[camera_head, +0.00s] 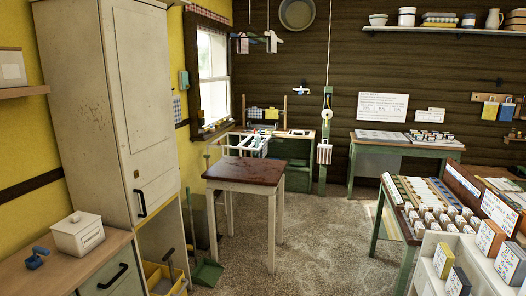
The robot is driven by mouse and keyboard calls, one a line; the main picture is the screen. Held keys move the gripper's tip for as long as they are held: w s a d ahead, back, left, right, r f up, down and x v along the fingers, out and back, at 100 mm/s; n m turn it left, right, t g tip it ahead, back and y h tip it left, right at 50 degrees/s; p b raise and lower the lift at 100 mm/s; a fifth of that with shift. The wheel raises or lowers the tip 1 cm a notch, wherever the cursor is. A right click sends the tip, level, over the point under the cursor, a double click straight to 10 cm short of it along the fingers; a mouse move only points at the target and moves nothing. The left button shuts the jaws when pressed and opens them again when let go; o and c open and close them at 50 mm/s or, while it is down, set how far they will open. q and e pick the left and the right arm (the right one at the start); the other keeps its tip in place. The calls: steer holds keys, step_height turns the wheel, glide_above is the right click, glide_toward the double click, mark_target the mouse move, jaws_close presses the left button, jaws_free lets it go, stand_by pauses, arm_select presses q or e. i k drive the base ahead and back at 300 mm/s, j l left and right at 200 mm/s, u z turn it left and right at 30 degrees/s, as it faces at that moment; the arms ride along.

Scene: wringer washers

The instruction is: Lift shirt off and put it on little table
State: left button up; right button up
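A little table (244,170) with a worn red-brown top and pale legs stands in the middle of the floor; its top looks bare. Small garments hang from an overhead rack beyond it: a pink and white one (242,44) on the left and a darker one (271,42) on the right. They are too small for me to tell which is a shirt. A small white shape (302,90) on the dark back wall is also unclear. Neither of my grippers shows in this view.
A tall cream cupboard (110,100) and a counter with a white box (76,234) line the left. A green dustpan (207,271) lies near the table. A display table (432,204) with many small items fills the right. Open floor lies between.

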mark_target(267, 164)
steer(key=i+l+z, duration=0.1)
steer(key=i, duration=0.65)
steer(key=i+z, duration=0.1)
steer(key=i, duration=1.4)
steer(key=i+j+z, duration=0.15)
steer(key=i, duration=0.6)
steer(key=i+z, duration=0.1)
steer(key=i, duration=0.6)
steer(key=i+l, duration=0.1)
steer(key=i, duration=1.75)
steer(key=i+u, duration=0.2)
steer(key=i, duration=0.55)
steer(key=i+l+u, duration=0.2)
steer(key=i, duration=0.55)
steer(key=i+u, duration=0.4)
steer(key=i+l+u, duration=0.15)
steer(key=u, duration=0.25)
steer(key=i+l+u, duration=0.2)
steer(key=u, duration=0.2)
steer(key=i+l+u, duration=0.25)
steer(key=u, duration=0.15)
steer(key=i+l+u, duration=0.5)
steer(key=l+u, duration=0.25)
steer(key=i+l+u, duration=0.15)
steer(key=l+u, duration=0.2)
steer(key=k+z, duration=0.25)
steer(key=i+j, duration=0.05)
steer(key=i, duration=0.05)
